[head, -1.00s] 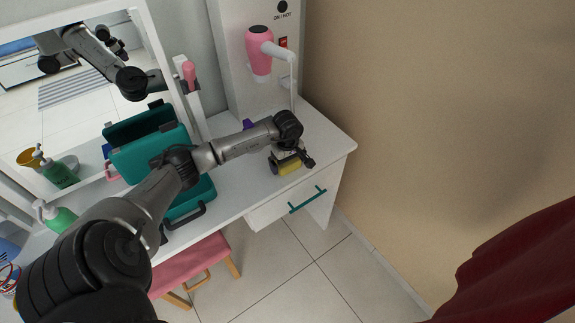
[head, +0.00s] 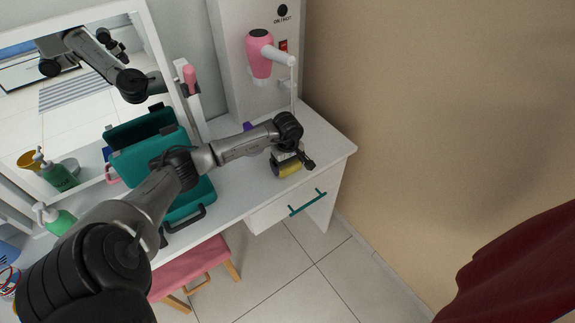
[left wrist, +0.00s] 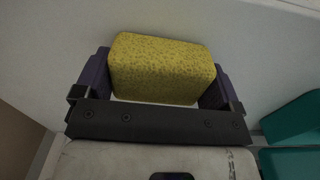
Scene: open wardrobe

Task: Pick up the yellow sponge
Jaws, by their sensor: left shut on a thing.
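The yellow sponge (head: 289,170) is at the right end of the white dressing table, under my left gripper (head: 287,165). In the left wrist view the sponge (left wrist: 162,70) fills the space between the two dark fingers of my left gripper (left wrist: 158,82), which is shut on it. The fingers touch both ends of the sponge. In the head view the wrist hides part of the sponge, and I cannot tell whether it rests on the table or is slightly above it. My right gripper is not in view.
An open teal case (head: 150,160) stands on the dressing table (head: 235,192), beneath my left arm. A pink hair dryer (head: 260,55) hangs on the wall unit behind. A drawer with a teal handle (head: 307,202) is at the front. A pink stool (head: 190,268) stands below.

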